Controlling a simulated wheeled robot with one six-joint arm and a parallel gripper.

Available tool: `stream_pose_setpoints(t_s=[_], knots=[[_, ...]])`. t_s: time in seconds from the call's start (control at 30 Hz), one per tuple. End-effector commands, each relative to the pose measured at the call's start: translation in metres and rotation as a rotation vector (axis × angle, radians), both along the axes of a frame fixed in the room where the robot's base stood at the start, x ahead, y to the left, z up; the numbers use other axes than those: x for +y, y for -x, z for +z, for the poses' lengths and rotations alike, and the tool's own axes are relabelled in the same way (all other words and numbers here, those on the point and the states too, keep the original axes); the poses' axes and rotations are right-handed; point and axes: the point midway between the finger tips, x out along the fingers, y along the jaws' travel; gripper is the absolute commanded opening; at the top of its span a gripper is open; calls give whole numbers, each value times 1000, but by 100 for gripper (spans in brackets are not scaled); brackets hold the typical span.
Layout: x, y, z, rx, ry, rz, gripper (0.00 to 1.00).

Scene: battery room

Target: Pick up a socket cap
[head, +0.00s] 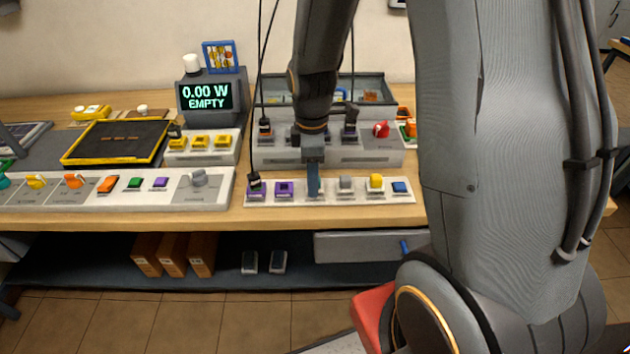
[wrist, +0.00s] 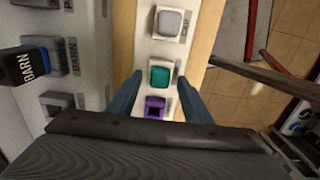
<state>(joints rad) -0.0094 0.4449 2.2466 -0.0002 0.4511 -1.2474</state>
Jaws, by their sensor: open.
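A teal square cap (wrist: 160,75) sits on a white strip in the wrist view, between my two fingertips. My gripper (wrist: 160,80) is open, with one finger on each side of the teal cap; I cannot tell whether they touch it. In the head view my gripper (head: 313,185) hides this cap. A grey cap (head: 346,183) is just right of my gripper, and it also shows at the top of the wrist view (wrist: 169,23). Further right are a yellow cap (head: 376,182) and a blue cap (head: 400,187). A purple socket (head: 284,188) with a dark centre is to the left.
Behind the strip is a grey panel (head: 375,157) with cables and a red knob (head: 381,129). A plug marked BARN (wrist: 25,65) shows in the wrist view. A display (head: 207,96) reads 0.00 W EMPTY.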

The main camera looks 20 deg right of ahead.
Motion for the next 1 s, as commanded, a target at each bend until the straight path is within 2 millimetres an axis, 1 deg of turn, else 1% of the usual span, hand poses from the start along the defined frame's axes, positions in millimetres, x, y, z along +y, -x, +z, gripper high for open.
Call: stream_pose_setpoints(t_s=[0.2, 0.23, 0.37, 0.4, 0.47, 0.5, 0.8, 0.87, 1.0], knots=[[0, 0, -1, -1, 0, 0, 45], [0, 0, -1, -1, 0, 0, 44], [0, 0, -1, -1, 0, 0, 22], [0, 0, -1, -1, 0, 0, 15], [0, 0, -1, -1, 0, 0, 5], [0, 0, -1, -1, 0, 0, 2], [0, -1, 1, -2, 0, 0, 2], [0, -1, 4, -2, 0, 0, 2], [0, -1, 14, -4, 0, 0, 2]])
